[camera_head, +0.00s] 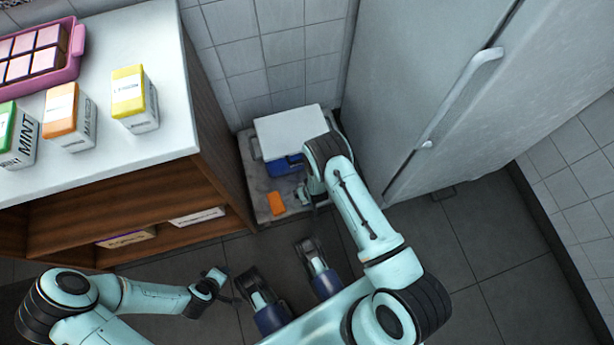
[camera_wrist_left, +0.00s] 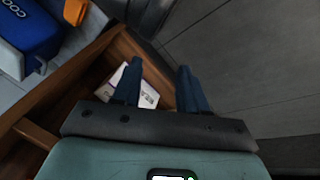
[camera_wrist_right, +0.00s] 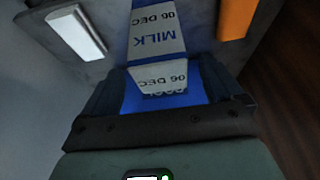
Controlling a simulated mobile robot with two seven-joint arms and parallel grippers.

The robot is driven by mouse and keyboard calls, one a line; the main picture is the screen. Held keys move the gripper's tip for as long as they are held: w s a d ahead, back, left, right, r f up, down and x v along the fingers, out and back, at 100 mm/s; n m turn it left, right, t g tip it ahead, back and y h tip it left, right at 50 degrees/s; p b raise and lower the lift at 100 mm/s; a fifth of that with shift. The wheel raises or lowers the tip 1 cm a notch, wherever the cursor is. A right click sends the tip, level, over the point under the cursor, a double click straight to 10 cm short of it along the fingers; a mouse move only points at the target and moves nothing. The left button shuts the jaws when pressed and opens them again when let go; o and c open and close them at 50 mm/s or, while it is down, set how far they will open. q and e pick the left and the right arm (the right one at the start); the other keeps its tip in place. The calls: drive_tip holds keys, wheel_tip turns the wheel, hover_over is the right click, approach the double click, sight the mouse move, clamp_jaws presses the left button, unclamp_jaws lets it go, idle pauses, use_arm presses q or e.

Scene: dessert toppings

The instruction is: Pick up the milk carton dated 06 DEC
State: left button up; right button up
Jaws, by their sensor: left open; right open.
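The milk carton (camera_wrist_right: 157,38), white and blue and printed MILK and 06 DEC, shows in the right wrist view. My right gripper (camera_wrist_right: 160,88) is open, with its fingers on either side of the carton's near end; I cannot tell whether they touch it. In the head view my right gripper (camera_head: 308,190) is at the blue cooler (camera_head: 283,166), and the arm hides the carton. My left gripper (camera_head: 218,284) is open and empty in front of the wooden shelf; it shows in its wrist view (camera_wrist_left: 160,82).
The fridge (camera_head: 440,70) stands close on the right. Mint (camera_head: 18,135), mango (camera_head: 70,117) and yellow (camera_head: 135,98) cartons stand on the counter (camera_head: 150,45). A shelf carton (camera_wrist_left: 147,95) is near my left gripper.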

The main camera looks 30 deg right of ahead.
drive_tip(key=b+x, duration=0.2)
drive_tip(key=x, duration=0.2)
drive_tip(key=shift+w+d+f, duration=0.1)
drive_tip(key=shift+w+f, duration=0.1)
drive_tip(key=shift+f, duration=0.15)
drive_tip(key=c, duration=1.5)
use_arm(q)
drive_tip(key=shift+g, duration=0.6)
drive_tip(key=s+f, duration=0.3)
drive_tip(key=f, duration=0.1)
drive_tip(key=shift+s+a, duration=0.35)
use_arm(e)
drive_tip(key=shift+o, duration=0.2)
use_arm(q)
drive_tip(key=shift+r, duration=0.1)
use_arm(e)
drive_tip(key=shift+r, duration=0.15)
